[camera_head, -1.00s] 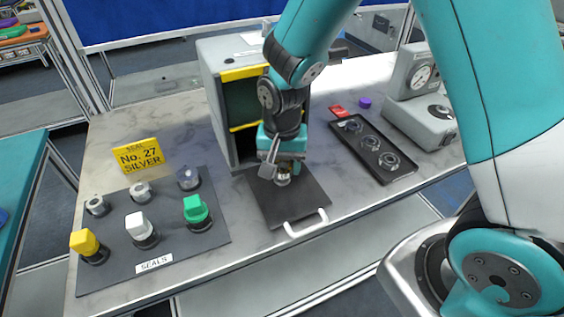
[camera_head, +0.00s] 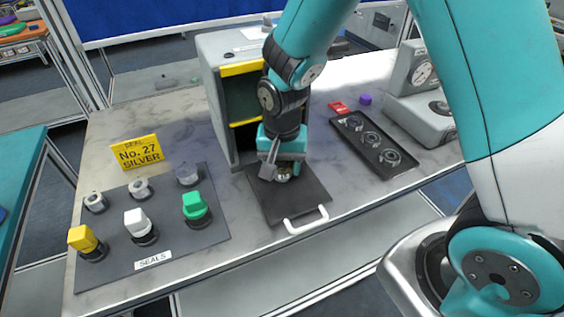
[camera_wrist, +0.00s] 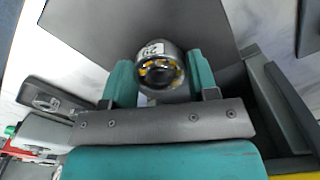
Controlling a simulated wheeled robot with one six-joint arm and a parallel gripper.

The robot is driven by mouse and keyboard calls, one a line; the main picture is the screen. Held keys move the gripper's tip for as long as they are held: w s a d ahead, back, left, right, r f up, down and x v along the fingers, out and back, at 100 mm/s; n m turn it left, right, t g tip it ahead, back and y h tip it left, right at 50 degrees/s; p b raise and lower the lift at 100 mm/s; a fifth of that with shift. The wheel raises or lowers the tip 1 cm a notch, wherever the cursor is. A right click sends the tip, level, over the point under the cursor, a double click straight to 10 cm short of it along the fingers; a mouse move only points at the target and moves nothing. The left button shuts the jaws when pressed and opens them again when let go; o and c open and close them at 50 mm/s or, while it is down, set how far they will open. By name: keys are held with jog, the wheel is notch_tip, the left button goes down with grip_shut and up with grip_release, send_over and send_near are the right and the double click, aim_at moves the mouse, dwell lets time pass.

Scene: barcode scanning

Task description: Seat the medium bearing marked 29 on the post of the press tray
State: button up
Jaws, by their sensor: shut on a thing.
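My gripper (camera_head: 284,172) points down over the dark flat press tray (camera_head: 305,201), close to its surface. In the wrist view my gripper (camera_wrist: 161,76) has its two teal fingers on either side of the bearing (camera_wrist: 163,87). The bearing is a shiny metal ring with yellowish parts inside and a white label whose number I cannot read surely. In the head view the bearing (camera_head: 283,178) shows only as a small bright patch below the fingers. The tray's post is hidden, and I cannot tell whether the bearing touches it.
The grey press housing (camera_head: 213,108) with yellow edges stands just behind the tray. A black holder (camera_head: 362,158) with several bearings lies to the right, near a grey dial gauge (camera_head: 422,112). The seals mat (camera_head: 175,242) with several knobs is at left. The tray's white handle (camera_head: 306,222) faces front.

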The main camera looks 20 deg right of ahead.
jog(key=shift+f, duration=0.35)
dwell(0.3)
jog(key=o, duration=1.4)
notch_tip(320, 180, up, 8)
jog(key=p, duration=0.6)
jog(key=shift+f, duration=0.25)
